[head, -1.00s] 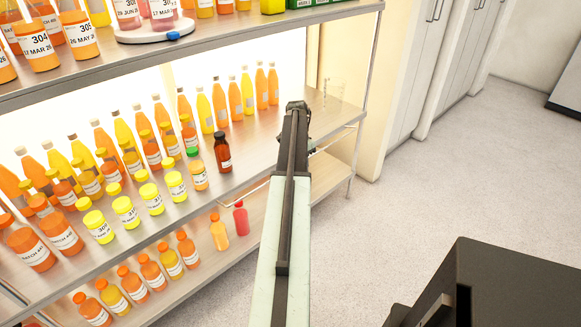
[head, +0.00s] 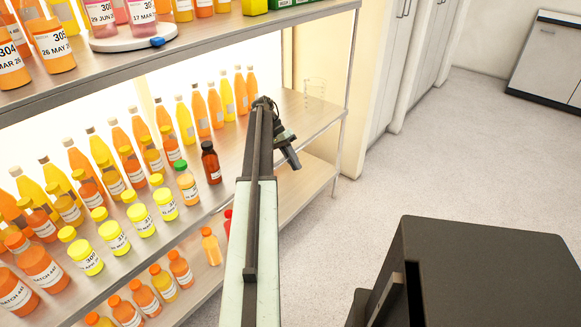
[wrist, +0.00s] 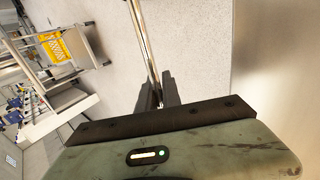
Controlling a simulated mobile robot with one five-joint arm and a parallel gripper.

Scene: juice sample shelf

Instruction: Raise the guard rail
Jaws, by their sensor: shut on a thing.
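The guard rail (wrist: 143,38) is a thin, shiny metal bar. In the wrist view it runs from the top edge down to my gripper (wrist: 159,97). The dark jaws are shut on the bar, with one finger on each side; the exact contact is partly hidden. In the head view my gripper (head: 290,155) is at the front edge of the middle shelf (head: 318,122), near its right end, pointing down and right. I cannot make out the rail in the head view; my arm covers part of the shelf front.
Bottles and jars crowd the middle shelf left of my arm; a dark brown bottle (head: 211,163) stands closest. A shelf post (head: 346,95) stands right of my gripper. The floor (head: 430,155) further right is clear.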

